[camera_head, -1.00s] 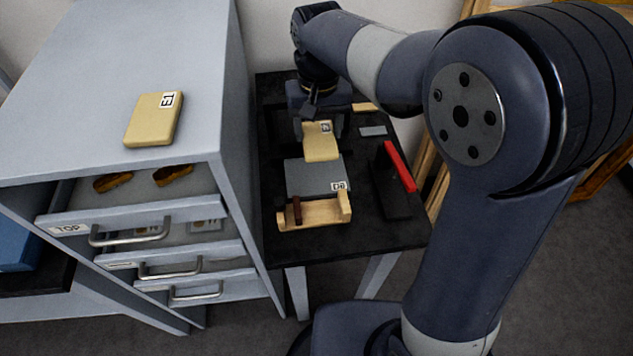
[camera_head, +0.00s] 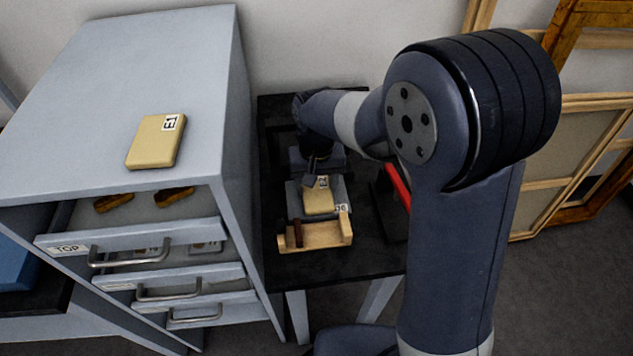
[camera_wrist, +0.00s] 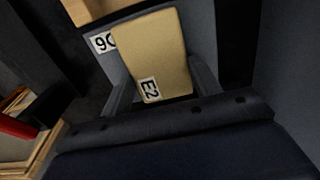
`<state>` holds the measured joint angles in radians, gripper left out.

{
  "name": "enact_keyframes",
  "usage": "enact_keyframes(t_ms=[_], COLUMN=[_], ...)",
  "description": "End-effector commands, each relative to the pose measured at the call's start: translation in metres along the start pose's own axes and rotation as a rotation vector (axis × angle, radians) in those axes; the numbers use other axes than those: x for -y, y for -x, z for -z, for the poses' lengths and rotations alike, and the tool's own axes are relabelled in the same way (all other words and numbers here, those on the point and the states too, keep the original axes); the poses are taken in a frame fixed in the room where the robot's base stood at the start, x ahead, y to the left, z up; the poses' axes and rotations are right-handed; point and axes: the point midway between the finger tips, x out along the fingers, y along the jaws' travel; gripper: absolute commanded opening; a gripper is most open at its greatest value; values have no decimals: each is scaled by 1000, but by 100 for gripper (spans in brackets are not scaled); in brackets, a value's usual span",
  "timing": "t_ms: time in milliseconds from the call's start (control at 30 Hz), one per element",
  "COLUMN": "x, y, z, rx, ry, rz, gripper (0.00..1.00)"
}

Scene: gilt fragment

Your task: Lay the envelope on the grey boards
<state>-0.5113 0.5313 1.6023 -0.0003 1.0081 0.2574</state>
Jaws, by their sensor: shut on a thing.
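A tan envelope (camera_head: 320,201) labelled E2 is over the grey boards (camera_head: 340,190), whose white label shows at their front right corner. My gripper (camera_head: 319,178) is shut on the envelope's far end. In the wrist view the envelope (camera_wrist: 156,50) lies between the two fingers of my gripper (camera_wrist: 163,88), with the grey boards (camera_wrist: 100,20) showing beside and beneath it. I cannot tell whether the envelope touches the boards. The boards' far part is hidden by my gripper.
A wooden holder (camera_head: 315,236) stands at the boards' near edge on the black table (camera_head: 350,262). A red bar (camera_head: 397,186) is to the right, partly behind my arm. Another tan envelope (camera_head: 155,141), labelled E1, lies on the grey cabinet (camera_head: 120,70), whose top drawer (camera_head: 130,240) is open.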

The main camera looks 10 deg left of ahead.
Motion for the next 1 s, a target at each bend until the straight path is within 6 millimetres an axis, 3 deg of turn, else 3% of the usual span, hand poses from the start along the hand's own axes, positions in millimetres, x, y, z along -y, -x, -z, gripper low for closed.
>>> enact_keyframes(t_ms=[133, 167, 400, 767, 1000], x=[0, 0, 0, 0, 0], y=[-4, -4, -3, 4, 49], z=[0, 0, 0, 0, 1], rx=[0, 0, 0, -2, -7], ry=[0, 0, 0, 0, 0], rz=[0, 0, 0, 0, 2], gripper=[34, 60, 79, 81, 81])
